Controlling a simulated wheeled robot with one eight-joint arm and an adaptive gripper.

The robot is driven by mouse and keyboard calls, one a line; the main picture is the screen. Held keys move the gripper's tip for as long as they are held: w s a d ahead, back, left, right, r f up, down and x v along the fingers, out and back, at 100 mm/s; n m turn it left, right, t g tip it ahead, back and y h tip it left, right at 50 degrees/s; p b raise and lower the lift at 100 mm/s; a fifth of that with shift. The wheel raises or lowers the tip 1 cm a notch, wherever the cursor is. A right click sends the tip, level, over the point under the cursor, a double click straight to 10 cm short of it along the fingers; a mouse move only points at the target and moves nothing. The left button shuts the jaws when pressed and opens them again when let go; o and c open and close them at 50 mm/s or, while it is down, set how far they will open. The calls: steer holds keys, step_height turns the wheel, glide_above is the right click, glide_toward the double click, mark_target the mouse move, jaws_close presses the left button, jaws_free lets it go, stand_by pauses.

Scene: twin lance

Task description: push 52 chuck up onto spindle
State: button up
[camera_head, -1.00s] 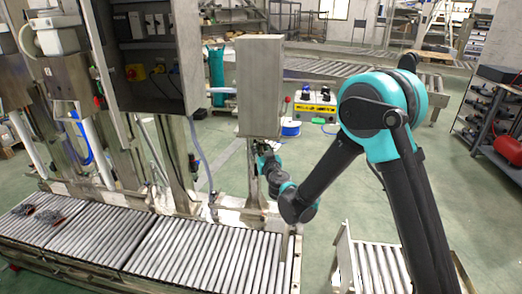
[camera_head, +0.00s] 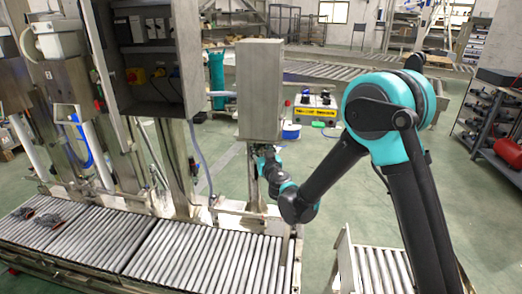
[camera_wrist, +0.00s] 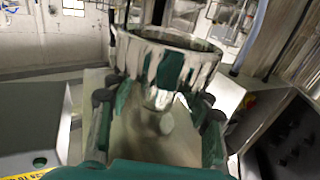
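The chuck (camera_wrist: 160,66) is a shiny metal ring with a ribbed, reflective side and a narrower lower end, in the upper middle of the wrist view. My gripper (camera_wrist: 156,108) has one finger on each side of its lower part and appears shut on it. The exact contact at the fingertips is blurred. In the head view my gripper (camera_head: 264,155) is small, just under the tall grey box (camera_head: 259,90), and the chuck cannot be made out there. I cannot make out the spindle clearly in either view.
A roller conveyor (camera_head: 205,255) runs along the front, with dark parts (camera_head: 48,219) at its left end. An open control cabinet (camera_head: 150,60) hangs left of the grey box. A second short roller conveyor (camera_head: 375,268) is at lower right. Floor between them is clear.

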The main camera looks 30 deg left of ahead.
steer(key=shift+o, duration=0.2)
steer(key=v, duration=1.2)
steer(key=w+d+m+t+h, duration=0.15)
steer(key=w+d+h, duration=0.3)
steer(key=d, duration=0.45)
steer(key=w+d+m+h, duration=0.3)
steer(key=w+d, duration=0.2)
steer(key=d, duration=0.5)
steer(key=w+d+f+m+g+h, duration=0.1)
steer(key=d+m+g+h, duration=0.3)
steer(key=d, duration=1.3)
steer(key=s+d+f+g+h, duration=0.1)
steer(key=s+d+f, duration=0.2)
steer(key=d, duration=0.4)
steer(key=s+d+f+g+h, duration=0.1)
steer(key=s+d+f+h, duration=0.1)
steer(key=s+d, duration=0.3)
steer(key=s+d+f+g+y, duration=0.1)
steer(key=s+d+f+g, duration=0.1)
steer(key=s, duration=0.5)
steer(key=s+d+f+g+y, duration=0.1)
steer(key=s+d+f+g, duration=0.1)
steer(key=s, duration=0.5)
steer(key=shift+d+f+g, duration=0.35)
steer(key=shift+d+f, duration=0.55)
steer(key=shift+d, duration=0.35)
steer(key=shift+y, duration=0.25)
